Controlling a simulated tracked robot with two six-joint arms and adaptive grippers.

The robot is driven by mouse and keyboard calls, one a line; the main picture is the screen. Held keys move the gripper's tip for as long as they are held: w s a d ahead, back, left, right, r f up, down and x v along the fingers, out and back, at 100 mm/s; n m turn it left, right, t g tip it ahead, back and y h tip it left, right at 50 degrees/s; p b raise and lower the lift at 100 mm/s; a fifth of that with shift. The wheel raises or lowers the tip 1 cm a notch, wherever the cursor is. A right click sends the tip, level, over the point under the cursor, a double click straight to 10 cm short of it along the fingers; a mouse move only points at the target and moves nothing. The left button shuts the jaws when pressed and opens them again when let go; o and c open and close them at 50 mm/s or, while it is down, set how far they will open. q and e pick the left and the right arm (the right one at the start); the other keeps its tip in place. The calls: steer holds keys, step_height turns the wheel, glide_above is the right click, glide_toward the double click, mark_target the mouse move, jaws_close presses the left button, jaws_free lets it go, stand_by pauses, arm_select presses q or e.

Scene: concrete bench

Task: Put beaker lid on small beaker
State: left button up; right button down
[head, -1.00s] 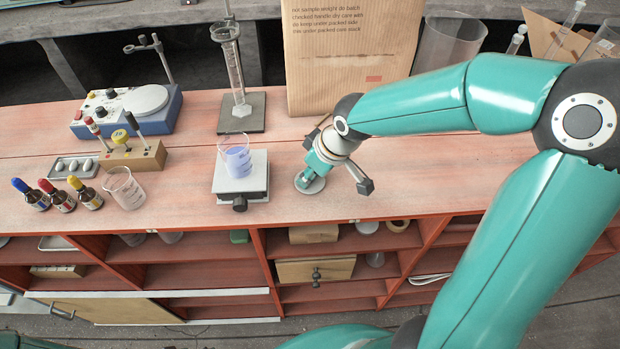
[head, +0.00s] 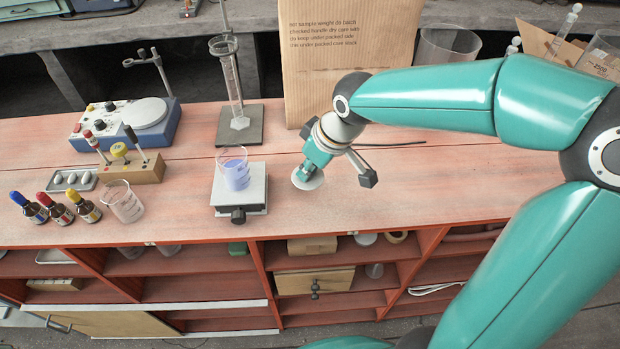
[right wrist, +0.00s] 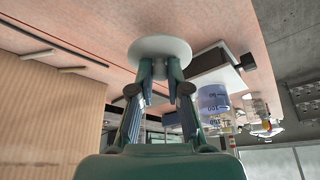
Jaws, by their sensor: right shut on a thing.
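My right gripper (head: 311,168) is shut on the beaker lid (head: 308,181), a white round disc, just right of the lab jack. In the right wrist view, the fingers of the right gripper (right wrist: 158,75) pinch the underside or knob side of the lid (right wrist: 160,46); the knob itself is hidden. A small beaker (head: 234,176) with blue-violet liquid stands upright and open on the lab jack. Its graduated glass also shows in the right wrist view (right wrist: 214,108). Lid and beaker are apart. My left gripper is out of view.
The lab jack (head: 255,188) stands near the bench's front edge. Left are an empty beaker (head: 124,206), dropper bottles (head: 58,210) and a wooden block (head: 135,168). A cylinder stand (head: 240,128) and paper bag (head: 345,50) are behind. The bench right of the lid is clear.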

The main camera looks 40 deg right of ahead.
step_height(320, 180, up, 17)
steer(key=p, duration=0.3)
steer(key=shift+r+p, duration=0.15)
steer(key=shift+p, duration=0.15)
stand_by(1.3)
